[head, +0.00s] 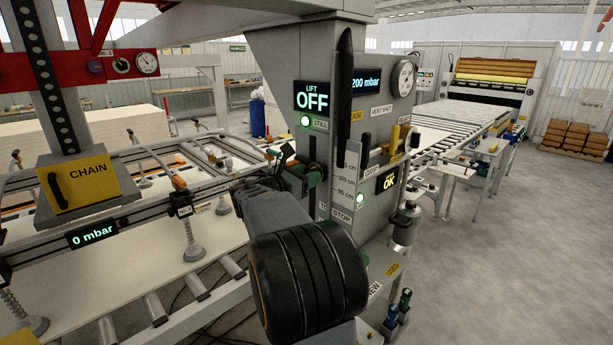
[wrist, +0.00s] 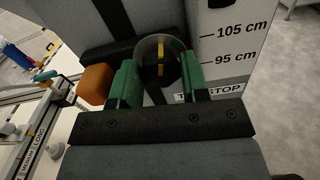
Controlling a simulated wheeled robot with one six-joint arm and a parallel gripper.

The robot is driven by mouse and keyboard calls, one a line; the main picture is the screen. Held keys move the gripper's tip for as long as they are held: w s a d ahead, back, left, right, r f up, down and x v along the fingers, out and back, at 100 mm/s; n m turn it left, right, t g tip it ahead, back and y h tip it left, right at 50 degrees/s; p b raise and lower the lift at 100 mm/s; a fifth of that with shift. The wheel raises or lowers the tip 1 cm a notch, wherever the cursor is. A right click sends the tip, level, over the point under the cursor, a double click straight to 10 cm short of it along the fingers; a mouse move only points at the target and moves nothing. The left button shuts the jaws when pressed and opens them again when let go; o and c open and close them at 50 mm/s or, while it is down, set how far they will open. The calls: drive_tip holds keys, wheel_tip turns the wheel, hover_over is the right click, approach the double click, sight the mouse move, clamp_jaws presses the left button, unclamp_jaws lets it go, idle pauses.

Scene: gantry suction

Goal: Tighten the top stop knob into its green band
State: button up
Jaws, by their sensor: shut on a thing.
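The top stop knob (wrist: 162,72) is round and black, with a yellow mark on its face, in the upper middle of the wrist view. A pale round rim (wrist: 143,46) curves around the knob's top. My gripper (wrist: 160,84) has its green fingers on both sides of the knob and is shut on it. In the head view my gripper (head: 312,174) is at the column's front; the knob cannot be made out there. I cannot make out a green band. The "TOP STOP" label (wrist: 228,89) is partly covered by my gripper.
A height scale (wrist: 228,45) with 105 and 95 cm marks is right of the knob. An orange block (wrist: 95,84) sits close to the left finger. The lift display (head: 313,96) reads OFF. A suction frame (head: 150,215) is left; a roller conveyor (head: 440,135) is right.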

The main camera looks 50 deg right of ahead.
drive_tip(key=m+b, duration=0.5)
drive_tip(key=b, duration=0.1)
drive_tip(key=o, duration=0.9)
drive_tip(key=shift+b, duration=0.3)
drive_tip(key=a, duration=0.4)
drive_tip(key=a+b, duration=0.1)
drive_tip(key=a, duration=0.4)
drive_tip(key=w+a+b, duration=0.1)
drive_tip(key=a, duration=0.3)
drive_tip(key=shift+a, duration=0.4)
